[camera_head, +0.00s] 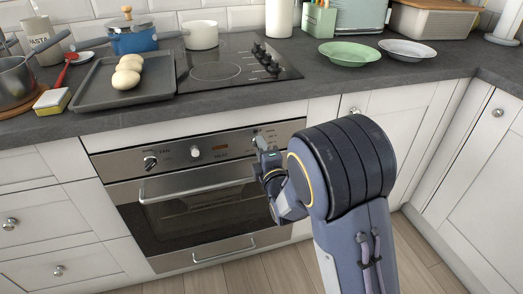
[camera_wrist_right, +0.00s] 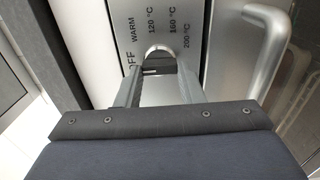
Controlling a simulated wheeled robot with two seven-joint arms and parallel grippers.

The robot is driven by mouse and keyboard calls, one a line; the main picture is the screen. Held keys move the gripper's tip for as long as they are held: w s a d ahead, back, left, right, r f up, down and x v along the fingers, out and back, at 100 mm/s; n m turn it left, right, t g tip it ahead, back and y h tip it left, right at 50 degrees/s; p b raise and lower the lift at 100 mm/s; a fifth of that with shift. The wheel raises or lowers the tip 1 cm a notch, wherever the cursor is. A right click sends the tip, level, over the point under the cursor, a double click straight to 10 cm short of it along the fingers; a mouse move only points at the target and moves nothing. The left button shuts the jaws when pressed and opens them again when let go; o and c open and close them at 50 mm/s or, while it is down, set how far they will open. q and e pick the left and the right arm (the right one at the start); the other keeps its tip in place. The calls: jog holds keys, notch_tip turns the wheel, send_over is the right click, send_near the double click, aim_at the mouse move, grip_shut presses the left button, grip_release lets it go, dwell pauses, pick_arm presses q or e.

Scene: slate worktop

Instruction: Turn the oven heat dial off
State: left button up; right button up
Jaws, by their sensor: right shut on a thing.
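The oven (camera_head: 200,195) is built into the white cabinets under the worktop, with its door closed. Its heat dial (camera_wrist_right: 158,52) is a silver knob on the steel panel, with OFF, WARM, 120, 160 and 200 °C printed around it. My right gripper (camera_wrist_right: 160,75) has one finger on each side of the dial and is shut on it. In the head view my right gripper (camera_head: 262,146) is at the right end of the control panel and mostly hides the dial there. I cannot tell which mark the dial points to. My left gripper is not in view.
Two other knobs, a left one (camera_head: 150,162) and a middle one (camera_head: 195,152), sit on the same panel. The door handle (camera_head: 195,191) sticks out below. A baking tray (camera_head: 92,93) with pale buns and a hob (camera_head: 225,55) are on the worktop above.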

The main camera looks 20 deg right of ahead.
jog(key=o, duration=1)
jog(key=s+p, duration=0.1)
jog(key=s, duration=0.6)
jog(key=shift+s+d, duration=0.15)
jog(key=shift+s, duration=0.25)
